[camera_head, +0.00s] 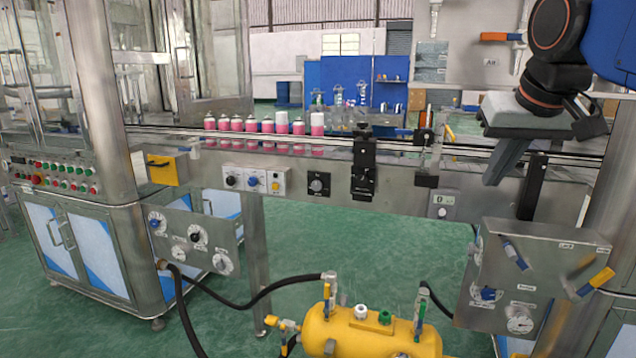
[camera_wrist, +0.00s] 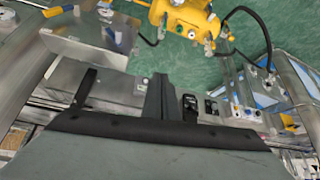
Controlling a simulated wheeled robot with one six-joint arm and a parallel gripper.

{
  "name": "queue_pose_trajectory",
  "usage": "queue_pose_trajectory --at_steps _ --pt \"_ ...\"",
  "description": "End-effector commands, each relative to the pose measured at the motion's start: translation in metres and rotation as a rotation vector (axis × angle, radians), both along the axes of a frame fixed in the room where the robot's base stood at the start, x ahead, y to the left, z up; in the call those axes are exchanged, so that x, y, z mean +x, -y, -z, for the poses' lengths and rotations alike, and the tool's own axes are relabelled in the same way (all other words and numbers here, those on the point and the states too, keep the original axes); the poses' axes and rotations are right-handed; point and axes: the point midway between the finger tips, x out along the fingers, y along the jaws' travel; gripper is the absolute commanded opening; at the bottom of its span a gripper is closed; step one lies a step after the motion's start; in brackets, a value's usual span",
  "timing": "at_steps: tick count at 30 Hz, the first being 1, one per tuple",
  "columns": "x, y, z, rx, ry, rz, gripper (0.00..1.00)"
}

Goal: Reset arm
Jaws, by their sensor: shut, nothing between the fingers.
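My gripper (camera_head: 503,170) is at the upper right of the head view, hanging from my arm in front of the conveyor rail. Its fingers point down and slightly left. They are shut together with nothing between them. In the wrist view the shut fingers (camera_wrist: 157,98) show past the dark edge of the gripper body, over the conveyor's front side. I see no contact between the gripper and the machine, though the gap to the rail is hard to judge.
Several pink cans (camera_head: 268,126) stand in a row on the conveyor (camera_head: 330,170). A yellow tank (camera_head: 375,335) sits below at the front, also in the wrist view (camera_wrist: 185,18). A metal valve panel (camera_head: 530,275) stands below my gripper. A control cabinet (camera_head: 75,250) is at the left.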

Motion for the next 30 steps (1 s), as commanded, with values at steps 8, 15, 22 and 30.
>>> queue_pose_trajectory --at_steps 8,15,22,30 --pt "-0.063 -0.008 0.156 0.003 -0.074 -0.055 0.00" --pt "-0.116 -0.013 0.270 0.008 -0.123 -0.088 0.00" --pt "-0.137 -0.014 0.313 0.009 -0.139 -0.099 0.00" --pt "-0.137 -0.014 0.314 0.009 -0.140 -0.099 0.00"
